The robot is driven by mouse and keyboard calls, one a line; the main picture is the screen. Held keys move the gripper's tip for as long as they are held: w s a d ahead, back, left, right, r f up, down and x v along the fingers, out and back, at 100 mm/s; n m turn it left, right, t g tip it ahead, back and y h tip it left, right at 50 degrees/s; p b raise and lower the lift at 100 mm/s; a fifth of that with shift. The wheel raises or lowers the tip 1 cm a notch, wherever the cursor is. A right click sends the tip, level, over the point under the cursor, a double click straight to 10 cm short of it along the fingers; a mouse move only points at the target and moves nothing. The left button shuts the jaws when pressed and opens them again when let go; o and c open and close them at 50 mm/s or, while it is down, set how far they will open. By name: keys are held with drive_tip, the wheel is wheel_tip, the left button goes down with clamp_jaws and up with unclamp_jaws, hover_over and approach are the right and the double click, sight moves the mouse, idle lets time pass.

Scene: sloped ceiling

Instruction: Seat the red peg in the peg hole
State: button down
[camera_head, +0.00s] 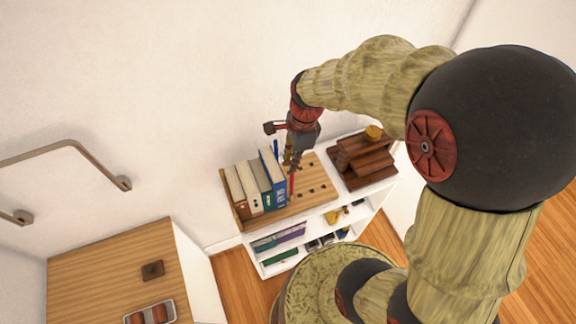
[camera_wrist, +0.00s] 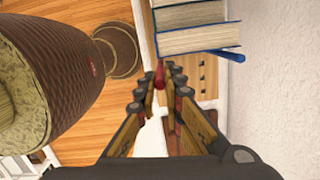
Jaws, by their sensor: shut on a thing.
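My gripper (camera_head: 291,162) is above the top of the white shelf, beside a row of books. It is shut on the red peg (camera_head: 291,186), which points down from the fingertips. In the wrist view, the red peg (camera_wrist: 160,75) shows between the two fingertips (camera_wrist: 160,92) of my gripper. The wooden peg board (camera_head: 318,181) with several dark holes lies under and to the right of the peg. It also shows in part in the wrist view (camera_wrist: 208,88). I cannot tell whether the peg's lower end touches the board.
Several upright books (camera_head: 262,183) stand just left of the peg. A blue peg (camera_head: 276,150) stands behind them. A brown wooden stepped rack (camera_head: 365,160) is at the right. A wooden-topped cabinet (camera_head: 100,272) with a tray (camera_head: 150,312) is at the lower left. The wall is close behind.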

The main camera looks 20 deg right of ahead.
sight(292, 184)
wheel_tip(292, 184, down, 6)
drive_tip(key=w, duration=0.1)
drive_tip(key=shift+w+a, duration=0.25)
drive_tip(key=shift+w, duration=0.05)
drive_tip(key=c, duration=2.3)
unclamp_jaws()
drive_tip(key=shift+o, duration=1.2)
drive_tip(key=shift+w+r, duration=0.1)
drive_tip(key=shift+w, duration=0.05)
drive_tip(key=shift+o, duration=0.8)
drive_tip(key=shift+r, duration=0.1)
